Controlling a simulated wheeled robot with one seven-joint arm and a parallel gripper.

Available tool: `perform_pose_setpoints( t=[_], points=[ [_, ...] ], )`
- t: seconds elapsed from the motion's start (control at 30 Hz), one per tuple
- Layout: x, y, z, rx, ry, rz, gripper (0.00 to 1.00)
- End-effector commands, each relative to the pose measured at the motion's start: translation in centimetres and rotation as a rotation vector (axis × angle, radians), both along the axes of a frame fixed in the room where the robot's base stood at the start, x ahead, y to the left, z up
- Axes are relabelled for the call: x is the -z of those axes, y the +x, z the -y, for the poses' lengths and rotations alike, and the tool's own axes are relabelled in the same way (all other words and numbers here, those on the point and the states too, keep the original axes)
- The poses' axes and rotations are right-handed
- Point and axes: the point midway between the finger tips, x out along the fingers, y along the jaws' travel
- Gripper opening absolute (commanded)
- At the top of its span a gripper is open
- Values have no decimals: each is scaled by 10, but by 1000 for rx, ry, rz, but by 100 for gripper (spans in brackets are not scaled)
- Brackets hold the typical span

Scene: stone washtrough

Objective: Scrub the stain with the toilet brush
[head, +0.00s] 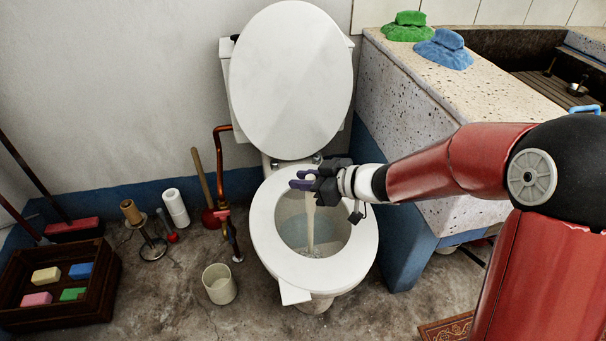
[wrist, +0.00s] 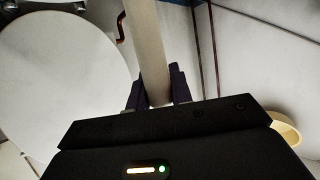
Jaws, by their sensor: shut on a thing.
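The white toilet (head: 262,225) stands in the middle of the head view with its lid up. My gripper (head: 305,180) is over the back part of the bowl opening. It is shut on the pale handle of the toilet brush (head: 310,222), which stands nearly upright down into the bowl. In the wrist view the toilet brush handle (wrist: 148,50) runs between the two dark purple fingers of my gripper (wrist: 157,92). The brush head is low in the bowl and hard to make out. I cannot make out the stain.
A pale open cup (head: 219,285) stands on the floor left of the toilet. A plunger (head: 203,185), paper rolls (head: 176,207) and a dark crate of coloured sponges (head: 101,280) are farther left. A speckled stone trough (head: 405,90) borders the right side. Bare floor lies in front.

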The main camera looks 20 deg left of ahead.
Motion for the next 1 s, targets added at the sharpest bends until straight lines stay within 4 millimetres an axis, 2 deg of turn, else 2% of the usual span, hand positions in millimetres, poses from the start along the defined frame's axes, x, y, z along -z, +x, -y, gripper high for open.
perform_pose_setpoints(
  t=[0.43, 0.83, 1.0],
  points=[
    [0, -22, 13, 1, -2, -1, 0],
    [0, -24, 14, 0, -1, 0, 0],
    [-14, -24, 14, 0, 0, 3, 0]
  ],
)
